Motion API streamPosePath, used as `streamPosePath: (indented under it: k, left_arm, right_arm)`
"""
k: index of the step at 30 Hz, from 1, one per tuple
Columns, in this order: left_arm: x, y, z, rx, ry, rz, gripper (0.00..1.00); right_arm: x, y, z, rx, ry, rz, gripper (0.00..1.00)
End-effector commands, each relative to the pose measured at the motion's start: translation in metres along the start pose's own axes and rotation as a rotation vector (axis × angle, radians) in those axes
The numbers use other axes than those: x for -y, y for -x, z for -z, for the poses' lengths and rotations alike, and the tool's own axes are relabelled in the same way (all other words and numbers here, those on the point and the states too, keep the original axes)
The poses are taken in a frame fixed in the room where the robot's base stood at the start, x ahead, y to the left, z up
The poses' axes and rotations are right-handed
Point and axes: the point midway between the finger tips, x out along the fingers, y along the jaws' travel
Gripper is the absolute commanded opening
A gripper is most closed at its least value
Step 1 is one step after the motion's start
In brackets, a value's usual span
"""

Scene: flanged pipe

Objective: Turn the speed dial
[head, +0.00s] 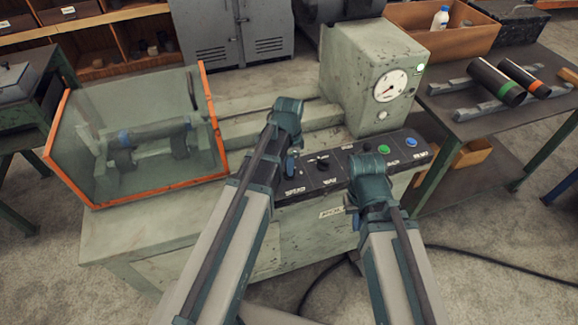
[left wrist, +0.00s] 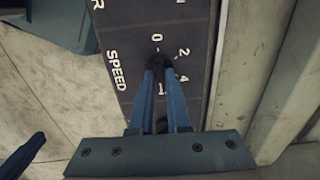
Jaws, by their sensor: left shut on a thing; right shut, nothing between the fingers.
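The speed dial (left wrist: 158,61) is a small black knob on the dark control panel, with the word SPEED and scale numbers including 0, 2 and 4 beside it in the left wrist view. My left gripper (left wrist: 157,72) is shut on the dial, with its blue fingers on either side. The fingers cover much of the knob, and I cannot tell its setting. In the head view my left gripper (head: 290,166) is at the panel's left end and hides the dial. My right gripper (head: 353,213) is shut and empty, in front of the panel's right part.
The panel (head: 340,178) also carries another black knob (head: 322,163), a green button (head: 384,149) and a blue button (head: 410,142). A round gauge (head: 390,86) is on the machine housing above. An orange-framed clear guard (head: 130,190) stands at the left.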

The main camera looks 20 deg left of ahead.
Motion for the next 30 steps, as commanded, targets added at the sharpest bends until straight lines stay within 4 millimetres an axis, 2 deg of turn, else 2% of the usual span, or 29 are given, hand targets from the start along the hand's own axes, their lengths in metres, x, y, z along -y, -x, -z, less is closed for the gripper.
streamPosePath:
  k: [14,15,20,30]
  left_arm:
    - [-0.0001,-0.0001,0.0000,0.000,-0.015,0.000,0.00]
    - [-0.0001,-0.0001,0.0000,0.000,-0.015,0.000,0.17]
    - [-0.0001,-0.0001,0.0000,0.000,-0.014,0.000,0.45]
    - [0.0000,0.0011,0.0000,0.000,-0.013,0.000,0.45]
  right_arm:
    - [0.0000,-0.0001,0.0000,0.000,0.000,0.000,0.00]
    - [0.0000,-0.0001,0.0000,0.000,0.000,0.000,0.00]
    - [0.0000,-0.0001,0.0000,0.000,0.000,0.000,0.00]
    - [-0.0001,0.0011,-0.0001,0.000,0.000,0.000,0.00]
